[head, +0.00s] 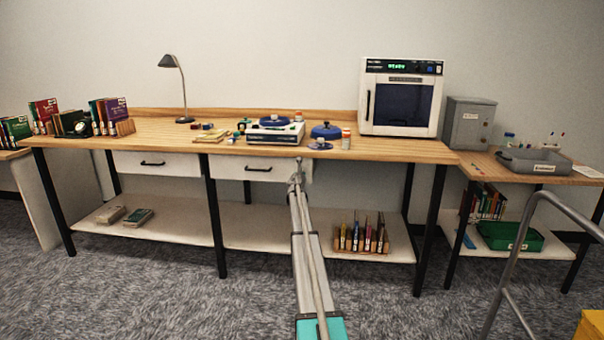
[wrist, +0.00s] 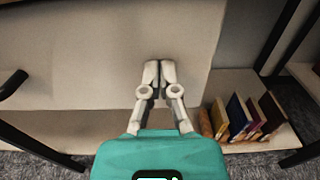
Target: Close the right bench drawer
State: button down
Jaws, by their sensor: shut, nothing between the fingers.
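The right bench drawer (head: 230,168) has a white front with a dark bar handle (head: 258,169) and sits under the wooden bench top. Its front looks slightly forward of the left drawer's front, but the exact gap is hard to tell. In the wrist view its front (wrist: 90,50) fills the upper left, with the handle (wrist: 12,85) at the left edge. My gripper (head: 296,178) is at the right end of this front, right of the handle. In the wrist view my gripper (wrist: 160,66) is shut and empty, fingertips over the front; contact cannot be told.
The left drawer (head: 130,163) looks flush under the bench. Books in a rack (head: 362,238) stand on the lower shelf (head: 270,240), right of my arm. Black bench legs (head: 215,225) flank the drawers. A metal rail (head: 510,250) stands at the right. Carpet in front is clear.

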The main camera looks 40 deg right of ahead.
jog(key=v, duration=1.3)
jog(key=shift+s+a, duration=0.25)
jog(key=shift+s, duration=0.1)
jog(key=s+a+f+m+g+y, duration=0.2)
jog(key=s+a+f+m, duration=0.3)
jog(key=a, duration=0.7)
jog(key=s+a+f+m+g+y, duration=0.25)
jog(key=s+a+m, duration=0.45)
jog(key=a, duration=0.5)
jog(key=s+a+f+m+g+y, duration=0.15)
jog(key=s+a+f+m, duration=0.45)
jog(key=a, duration=0.7)
jog(key=s+a+f+m+g+y, duration=0.35)
jog(key=s+a, duration=0.65)
jog(key=a, duration=0.4)
jog(key=s+a+f+m+g+y, duration=0.2)
jog(key=s+a+m+y, duration=0.25)
jog(key=s+a, duration=0.65)
notch_tip(320, 180, up, 34)
jog(key=w+a+p, duration=0.2)
jog(key=p, duration=3.1)
jog(key=shift+r+p, duration=0.15)
jog(key=shift+p, duration=0.25)
jog(key=shift+a, duration=0.2)
